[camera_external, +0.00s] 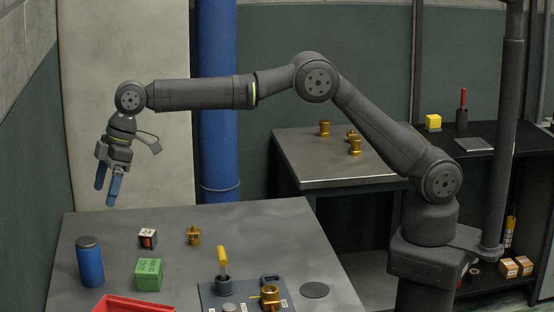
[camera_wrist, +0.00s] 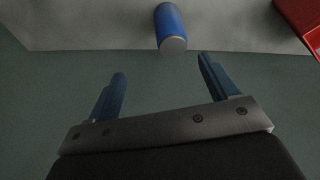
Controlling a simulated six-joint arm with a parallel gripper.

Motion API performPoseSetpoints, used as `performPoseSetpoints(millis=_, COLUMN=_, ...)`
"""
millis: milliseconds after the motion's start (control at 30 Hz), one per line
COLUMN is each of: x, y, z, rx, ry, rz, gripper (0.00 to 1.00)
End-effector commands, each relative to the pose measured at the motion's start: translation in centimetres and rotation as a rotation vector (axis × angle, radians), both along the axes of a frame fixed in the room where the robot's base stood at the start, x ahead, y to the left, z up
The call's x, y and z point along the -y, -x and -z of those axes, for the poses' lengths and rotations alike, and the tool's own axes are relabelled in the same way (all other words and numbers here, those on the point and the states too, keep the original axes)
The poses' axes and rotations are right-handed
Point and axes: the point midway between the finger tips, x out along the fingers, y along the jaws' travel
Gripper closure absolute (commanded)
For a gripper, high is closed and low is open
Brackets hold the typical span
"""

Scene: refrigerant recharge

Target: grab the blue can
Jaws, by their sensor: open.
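The blue can (camera_external: 90,265) stands upright at the left front of the grey table, with a dark grey lid on top. In the wrist view the blue can (camera_wrist: 170,24) shows at the top centre, beyond my fingertips and apart from them. My gripper (camera_external: 107,188) is open and empty, with two blue fingers pointing down. It hangs in the air near the table's far left corner, higher than the can. In the wrist view my gripper (camera_wrist: 161,66) has its fingers spread wide, with nothing between them.
On the table (camera_external: 185,280) near the can are a green box (camera_external: 148,275), a small dark box (camera_external: 148,238), a brass fitting (camera_external: 194,236) and a red tray (camera_external: 133,304). A fixture plate (camera_external: 242,294) with a yellow-handled tool (camera_external: 223,262) stands to the right. A blue pipe (camera_external: 217,100) rises behind.

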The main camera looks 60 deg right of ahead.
Motion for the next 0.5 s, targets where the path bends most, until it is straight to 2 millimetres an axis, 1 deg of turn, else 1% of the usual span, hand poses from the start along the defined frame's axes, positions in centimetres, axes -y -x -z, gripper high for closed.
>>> performPoseSetpoints(millis=33, x=-1.1, y=0.8, z=-0.1, rx=0.004, ry=-0.006, rz=-0.018, gripper=0.21)
performPoseSetpoints(millis=100, x=-1.9, y=1.4, z=-0.1, rx=0.005, ry=-0.010, rz=-0.032, gripper=0.21)
performPoseSetpoints(millis=167, x=-2.2, y=1.4, z=0.3, rx=0.005, ry=-0.011, rz=-0.035, gripper=0.21)
performPoseSetpoints(millis=267, x=-2.7, y=1.2, z=1.8, rx=0.004, ry=-0.010, rz=-0.035, gripper=0.21)
performPoseSetpoints(millis=500, x=-4.5, y=0.4, z=6.7, rx=0.005, ry=-0.010, rz=-0.034, gripper=0.21)
